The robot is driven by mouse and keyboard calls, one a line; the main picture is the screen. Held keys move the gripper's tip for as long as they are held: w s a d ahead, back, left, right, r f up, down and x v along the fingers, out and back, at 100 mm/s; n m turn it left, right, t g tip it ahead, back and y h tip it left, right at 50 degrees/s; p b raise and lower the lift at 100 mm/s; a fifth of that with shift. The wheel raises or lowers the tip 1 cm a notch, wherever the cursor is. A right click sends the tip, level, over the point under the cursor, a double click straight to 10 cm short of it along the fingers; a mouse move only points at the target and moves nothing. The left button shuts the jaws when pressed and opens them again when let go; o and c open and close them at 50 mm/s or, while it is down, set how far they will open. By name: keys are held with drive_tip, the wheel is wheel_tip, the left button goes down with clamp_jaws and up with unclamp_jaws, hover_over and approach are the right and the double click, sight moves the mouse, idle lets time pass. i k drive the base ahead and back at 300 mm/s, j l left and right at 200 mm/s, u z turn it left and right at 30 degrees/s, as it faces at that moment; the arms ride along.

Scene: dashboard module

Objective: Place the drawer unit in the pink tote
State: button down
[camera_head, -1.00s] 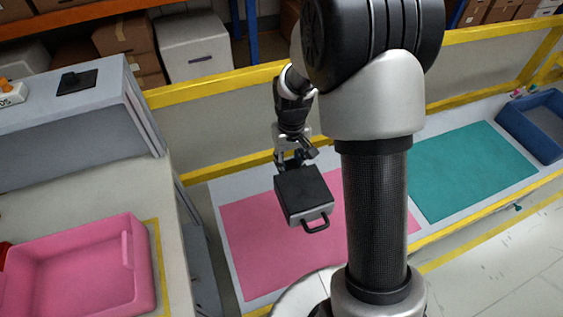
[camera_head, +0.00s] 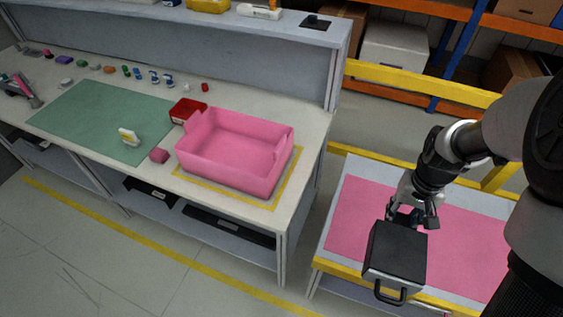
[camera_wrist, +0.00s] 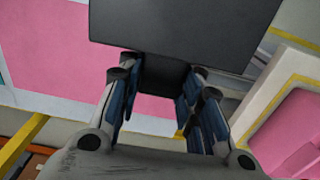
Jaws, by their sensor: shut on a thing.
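The drawer unit (camera_head: 396,252) is a black box with a grey front edge and a black loop handle. My gripper (camera_head: 408,213) is shut on its rear end and holds it over the pink mat. In the wrist view the dark box (camera_wrist: 190,30) fills the top, with my gripper's fingers (camera_wrist: 160,95) on either side of a dark part of it. The pink tote (camera_head: 232,178) stands empty on the workbench to the left, inside a yellow outline. A corner of the tote (camera_wrist: 295,135) also shows at the right of the wrist view.
The pink mat (camera_head: 355,215) lies on a low table with a yellow edge. A floor gap separates it from the workbench. A red bin (camera_head: 188,110) and a pink block (camera_head: 159,155) sit beside the tote. A raised shelf (camera_head: 250,45) runs behind.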

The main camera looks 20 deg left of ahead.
sight(233, 157)
drive_tip(key=u, duration=0.4)
drive_tip(key=j+u, duration=0.15)
drive_tip(key=u, duration=0.2)
drive_tip(key=i+u, duration=0.1)
drive_tip(key=u, duration=0.7)
drive_tip(key=i+j, duration=0.2)
drive_tip(key=i, duration=0.25)
drive_tip(key=i+j, duration=0.25)
drive_tip(key=i, duration=0.15)
drive_tip(key=i+j, duration=0.2)
drive_tip(key=i, duration=0.25)
drive_tip(key=j+u, duration=0.05)
